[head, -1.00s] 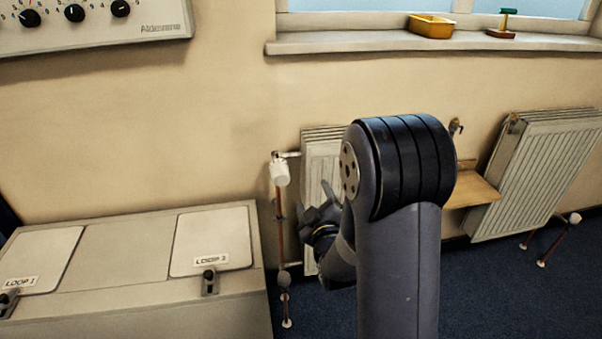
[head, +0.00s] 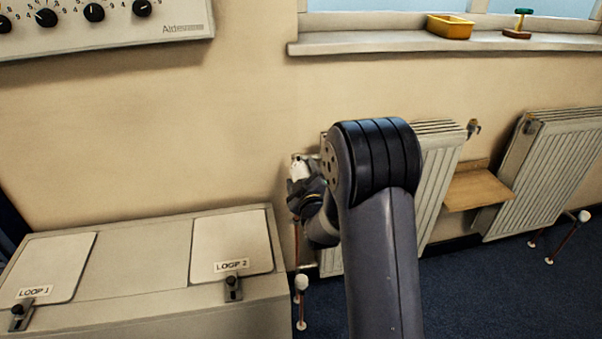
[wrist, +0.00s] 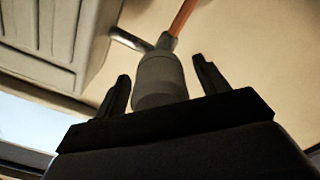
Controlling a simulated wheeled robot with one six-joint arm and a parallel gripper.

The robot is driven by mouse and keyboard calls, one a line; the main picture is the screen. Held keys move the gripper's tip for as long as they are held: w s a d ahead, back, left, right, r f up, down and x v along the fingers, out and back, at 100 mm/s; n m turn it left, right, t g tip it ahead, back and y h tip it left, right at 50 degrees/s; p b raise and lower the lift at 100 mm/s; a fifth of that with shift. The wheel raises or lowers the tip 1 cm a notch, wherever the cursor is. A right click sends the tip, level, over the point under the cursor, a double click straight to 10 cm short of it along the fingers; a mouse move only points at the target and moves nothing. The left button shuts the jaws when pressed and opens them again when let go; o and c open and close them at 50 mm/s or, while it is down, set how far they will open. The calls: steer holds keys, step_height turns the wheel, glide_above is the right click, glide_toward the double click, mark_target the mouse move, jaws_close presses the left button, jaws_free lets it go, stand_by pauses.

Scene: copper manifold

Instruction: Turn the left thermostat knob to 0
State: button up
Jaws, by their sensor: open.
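The left thermostat knob (head: 299,167) is a pale cylinder at the upper left corner of the left radiator (head: 437,175). In the wrist view the knob (wrist: 160,85) looks grey and sits between my two fingers, with a metal fitting and a copper pipe beyond it. My gripper (head: 302,184) is open at the knob, one finger on each side. In the wrist view, gaps show between the knob and both fingers. The knob's scale and setting cannot be read. My arm hides part of the left radiator.
A grey cabinet with LOOP 1 and LOOP 2 lids (head: 232,242) stands at the lower left. A wooden shelf (head: 478,190) and another radiator (head: 545,170) are to the right. A windowsill (head: 400,44) holds a yellow tray (head: 450,27). A dial panel (head: 100,25) hangs upper left.

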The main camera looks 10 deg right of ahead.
steer(key=shift+w, duration=0.65)
steer(key=shift+c, duration=0.3)
steer(key=c, duration=0.9)
